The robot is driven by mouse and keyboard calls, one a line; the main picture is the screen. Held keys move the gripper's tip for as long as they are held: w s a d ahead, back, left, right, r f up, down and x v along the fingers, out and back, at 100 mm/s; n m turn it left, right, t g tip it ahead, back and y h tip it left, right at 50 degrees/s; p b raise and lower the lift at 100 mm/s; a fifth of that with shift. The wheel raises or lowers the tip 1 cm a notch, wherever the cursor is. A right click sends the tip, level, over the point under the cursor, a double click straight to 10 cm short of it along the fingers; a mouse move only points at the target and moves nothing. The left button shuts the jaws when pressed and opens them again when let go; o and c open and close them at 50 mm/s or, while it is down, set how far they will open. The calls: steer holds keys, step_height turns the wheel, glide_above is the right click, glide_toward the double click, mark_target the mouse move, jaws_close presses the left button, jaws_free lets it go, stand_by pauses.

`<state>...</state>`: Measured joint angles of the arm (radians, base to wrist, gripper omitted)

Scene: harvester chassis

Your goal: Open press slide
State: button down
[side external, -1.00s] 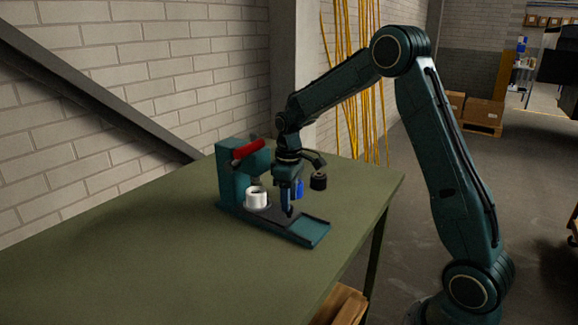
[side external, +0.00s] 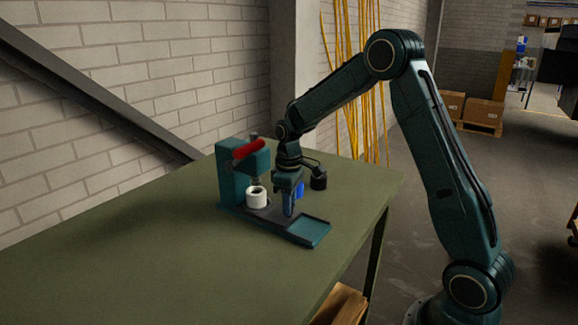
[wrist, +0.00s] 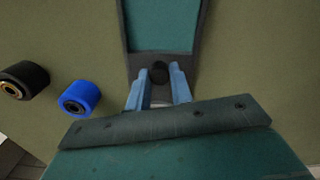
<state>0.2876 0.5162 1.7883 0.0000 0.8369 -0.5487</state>
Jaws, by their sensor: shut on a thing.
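The teal press (side external: 231,173) stands on the green table with a red lever (side external: 249,149) at its top. Its dark slide (side external: 268,213) lies in the base, which has a teal recessed channel (side external: 308,231) at its front end. A white ring-shaped part (side external: 256,197) stands upright at the press end of the slide. My gripper (side external: 289,213) points down over the slide, in front of the white part. In the wrist view its two blue-grey fingers (wrist: 158,78) are around a small dark knob (wrist: 159,72), shut on it. The finger contact is partly hidden.
Yellow hanging strands (side external: 350,80) are beyond the table, behind my arm.

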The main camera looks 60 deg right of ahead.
steer(key=s, duration=1.1)
steer(key=shift+s, duration=0.1)
steer(key=c, duration=1.2)
jaws_free()
steer(key=shift+c, duration=0.2)
steer(key=shift+r, duration=0.15)
step_height(320, 180, up, 14)
steer(key=shift+f, duration=0.2)
